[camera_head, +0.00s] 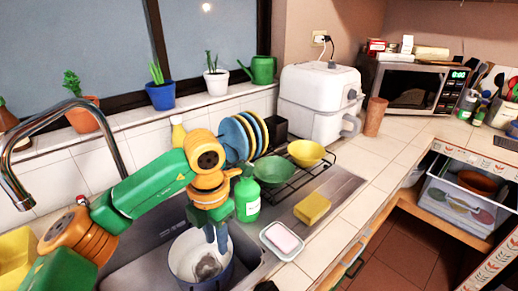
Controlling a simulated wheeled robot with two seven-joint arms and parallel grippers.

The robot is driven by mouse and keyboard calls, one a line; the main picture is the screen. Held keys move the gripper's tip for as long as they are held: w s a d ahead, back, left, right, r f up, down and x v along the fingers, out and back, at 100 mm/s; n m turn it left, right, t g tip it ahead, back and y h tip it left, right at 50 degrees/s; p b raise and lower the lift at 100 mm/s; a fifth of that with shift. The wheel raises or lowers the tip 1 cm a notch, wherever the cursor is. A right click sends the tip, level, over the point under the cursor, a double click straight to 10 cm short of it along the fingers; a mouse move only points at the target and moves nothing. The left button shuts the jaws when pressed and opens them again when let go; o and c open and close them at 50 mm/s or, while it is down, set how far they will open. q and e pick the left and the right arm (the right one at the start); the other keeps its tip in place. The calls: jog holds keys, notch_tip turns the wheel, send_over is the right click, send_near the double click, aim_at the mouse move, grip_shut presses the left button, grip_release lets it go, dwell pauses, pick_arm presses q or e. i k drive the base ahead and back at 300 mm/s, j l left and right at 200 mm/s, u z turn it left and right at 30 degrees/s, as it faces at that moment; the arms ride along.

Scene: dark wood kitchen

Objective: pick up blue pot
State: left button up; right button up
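A blue pot (219,278) with a pale inside stands in the sink, with something grey in it. A smaller blue flower pot (162,97) with a green plant stands on the window sill. My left gripper (216,240) points down over the pot in the sink, its fingers at the pot's opening near the far right rim. I cannot tell whether the fingers touch the pot, or how far apart they are. My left arm hides part of the sink. My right gripper is not in view.
A green soap bottle (247,196) stands close to the right of my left gripper. A soap dish (282,240) and yellow sponge (312,208) lie right of the sink. A dish rack with bowls and plates is behind. The tap (110,143) arches at the left.

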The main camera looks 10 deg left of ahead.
aim_at(196, 264)
jog(key=k+l, duration=0.25)
jog(key=k, duration=0.2)
jog(key=k+l, duration=0.2)
jog(key=k, duration=0.25)
